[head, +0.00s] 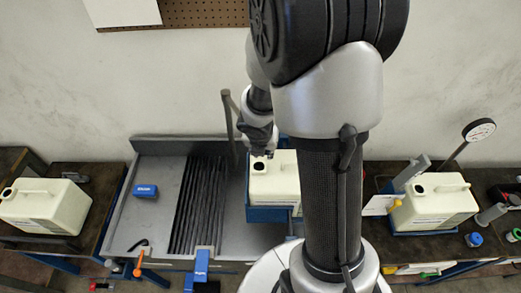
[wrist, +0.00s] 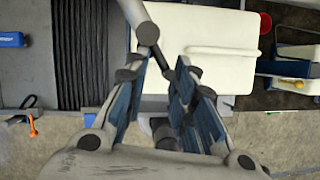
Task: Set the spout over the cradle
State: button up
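The spout (head: 229,120) is a grey pipe rising behind the work surface, left of the middle jug. In the wrist view a grey tube (wrist: 136,14), which looks like part of it, ends in a dark collar with a thin dark rod. The rod points between my fingertips (wrist: 160,72). My gripper (head: 262,151) is over the back left of the middle jug. Its fingers are apart with a gap between them; contact with the rod is not clear. The blue cradle (head: 267,215) holds the white jug (head: 275,180), whose dark mouth lies just below my gripper.
A ribbed grey tray (head: 160,215) with a blue block (head: 145,191) lies left of the cradle. White jugs stand at far left (head: 45,205) and right (head: 433,203). A dial gauge (head: 479,130) stands at right. My arm hides the area right of the cradle.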

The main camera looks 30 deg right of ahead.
jog(key=shift+o, duration=0.8)
jog(key=shift+s+d+r, duration=0.1)
jog(key=shift+d+r, duration=0.15)
jog(key=shift+d, duration=0.45)
jog(key=shift+w+a+r, duration=0.15)
jog(key=shift+w+r, duration=0.05)
jog(key=shift+r, duration=0.35)
jog(key=s+v, duration=0.1)
jog(key=v, duration=1)
jog(key=shift+a+f, duration=0.25)
jog(key=shift+a, duration=0.05)
jog(key=shift+f, duration=0.1)
